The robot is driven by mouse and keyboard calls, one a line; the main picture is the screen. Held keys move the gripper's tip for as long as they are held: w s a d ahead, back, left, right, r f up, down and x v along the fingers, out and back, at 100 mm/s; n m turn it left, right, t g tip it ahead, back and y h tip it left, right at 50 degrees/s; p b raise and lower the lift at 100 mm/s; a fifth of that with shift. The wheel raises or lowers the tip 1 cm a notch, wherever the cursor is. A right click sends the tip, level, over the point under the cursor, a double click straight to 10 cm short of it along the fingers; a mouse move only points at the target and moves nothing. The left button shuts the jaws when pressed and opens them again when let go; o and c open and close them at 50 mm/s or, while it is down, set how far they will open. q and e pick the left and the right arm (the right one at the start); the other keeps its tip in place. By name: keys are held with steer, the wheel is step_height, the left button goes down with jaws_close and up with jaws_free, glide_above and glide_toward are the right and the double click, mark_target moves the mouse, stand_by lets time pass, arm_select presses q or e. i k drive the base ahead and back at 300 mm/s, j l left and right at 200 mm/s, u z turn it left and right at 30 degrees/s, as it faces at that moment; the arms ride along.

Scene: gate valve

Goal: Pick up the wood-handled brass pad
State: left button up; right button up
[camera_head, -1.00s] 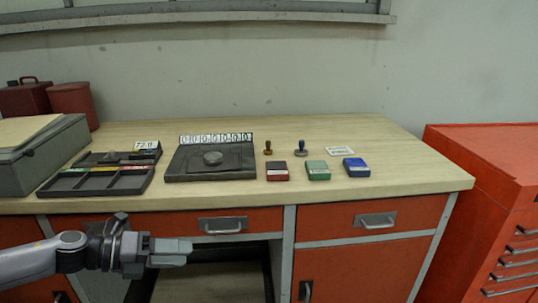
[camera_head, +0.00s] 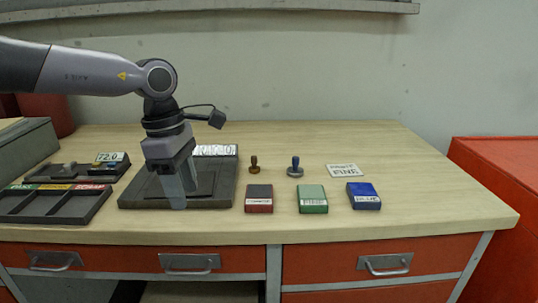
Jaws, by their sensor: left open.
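A small stamp-like piece with a brown handle (camera_head: 253,165), which looks like the wood-handled brass pad, stands upright on the bench behind the red block. Its base is too small to make out well. My left gripper (camera_head: 180,188) points down over the black plate, to the left of the brown-handled piece and nearer the front. It is open, its fingers are apart from that piece, and it hides part of the plate. I cannot tell whether the fingertips touch the plate. My right gripper is out of view.
A blue-handled stamp (camera_head: 295,167) stands right of the brown one. Red (camera_head: 259,199), green (camera_head: 312,199) and blue (camera_head: 363,196) blocks sit in front, with a white card (camera_head: 343,170) behind. The black plate (camera_head: 225,185) and a divided tray (camera_head: 60,207) lie left. The bench's right end is clear.

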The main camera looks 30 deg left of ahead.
mark_target(254, 169)
steer(key=i, duration=0.85)
